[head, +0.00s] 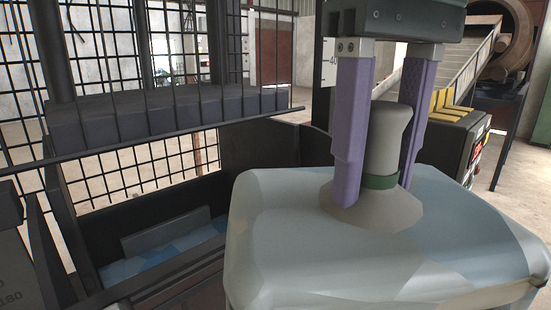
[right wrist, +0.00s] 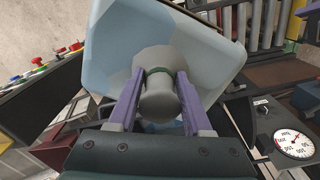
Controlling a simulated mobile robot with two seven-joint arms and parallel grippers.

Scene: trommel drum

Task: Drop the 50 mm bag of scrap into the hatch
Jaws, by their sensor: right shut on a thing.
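The bag of scrap (head: 380,260) is large, pale blue-grey and patched, with a beige gathered neck and a green tie. My right gripper (head: 376,188) has its two purple fingers shut on the neck from both sides. The bag hangs below the gripper and fills the lower right of the head view. In the right wrist view the bag (right wrist: 112,45) lies beyond the fingertips (right wrist: 160,75). I cannot make out the 50 mm marking. A dark open-topped box (head: 95,215) with blue patched material inside is left of the bag; I cannot tell whether it is the hatch. My left gripper is not in view.
A wire mesh guard (head: 100,70) and a row of dark blocks (head: 170,112) stand above the box. A control box with yellow parts (head: 452,105) and a drum (head: 508,45) are at the back right. A round dial (right wrist: 293,143) shows in the wrist view.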

